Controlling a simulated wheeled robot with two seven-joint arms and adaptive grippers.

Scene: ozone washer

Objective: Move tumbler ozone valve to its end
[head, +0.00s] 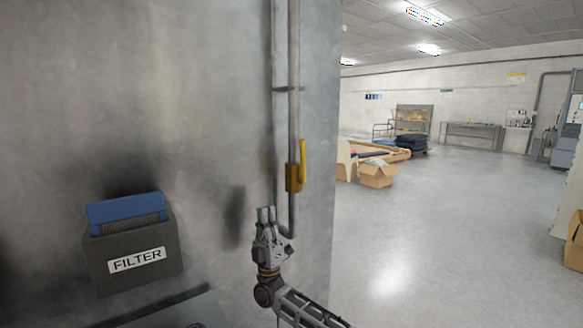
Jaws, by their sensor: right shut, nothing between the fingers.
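The lower pipe end is partly hidden behind the gripper. My left gripper is not in view.
A dark box labelled FILTER (133,250) with a blue top (125,208) is on the wall at left. The wall ends right of the pipes. Beyond it is open floor (450,220), with a cardboard box (377,176) and benches farther back.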

